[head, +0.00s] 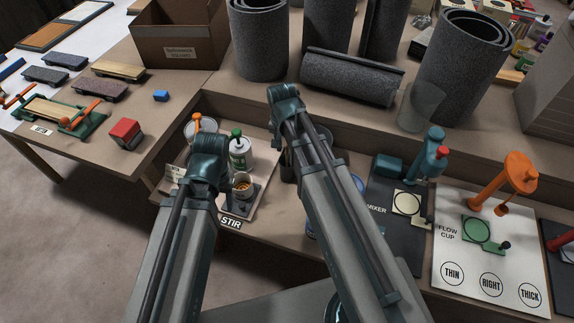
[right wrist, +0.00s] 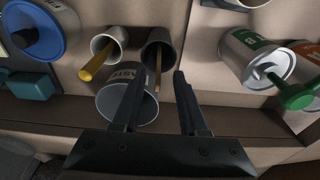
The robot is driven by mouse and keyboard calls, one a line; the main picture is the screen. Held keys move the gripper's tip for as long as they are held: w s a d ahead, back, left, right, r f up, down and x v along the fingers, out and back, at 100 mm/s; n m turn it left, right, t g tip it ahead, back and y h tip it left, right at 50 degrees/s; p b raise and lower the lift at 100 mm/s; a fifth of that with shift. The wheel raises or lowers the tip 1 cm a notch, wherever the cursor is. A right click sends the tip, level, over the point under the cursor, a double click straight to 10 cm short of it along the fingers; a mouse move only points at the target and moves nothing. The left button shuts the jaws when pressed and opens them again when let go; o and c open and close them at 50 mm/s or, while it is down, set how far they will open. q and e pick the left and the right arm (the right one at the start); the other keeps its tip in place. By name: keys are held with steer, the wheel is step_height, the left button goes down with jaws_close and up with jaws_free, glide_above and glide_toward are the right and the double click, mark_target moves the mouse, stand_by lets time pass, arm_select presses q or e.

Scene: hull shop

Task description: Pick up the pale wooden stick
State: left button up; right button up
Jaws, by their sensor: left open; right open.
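In the right wrist view, a thin brownish wooden stick (right wrist: 157,76) leans in a dark cup (right wrist: 160,42); its paleness is hard to judge in the shade. My right gripper (right wrist: 158,88) is open and empty, its two fingers spread to either side of the stick's lower part in the picture. I cannot tell whether a finger touches it. In the head view, my right arm hides most of this spot. My left gripper (head: 212,172) is over the stir area at the left, open, its fingers mostly hidden by its wrist.
Cans (right wrist: 245,48) stand at the right.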

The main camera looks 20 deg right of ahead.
mark_target(287, 153)
steer(key=f, duration=0.1)
steer(key=f+b, duration=0.2)
steer(key=shift+w+d+f, duration=0.15)
steer(key=shift+d+f, duration=0.05)
steer(key=shift+d, duration=0.05)
steer(key=shift+r, duration=0.1)
jaws_close()
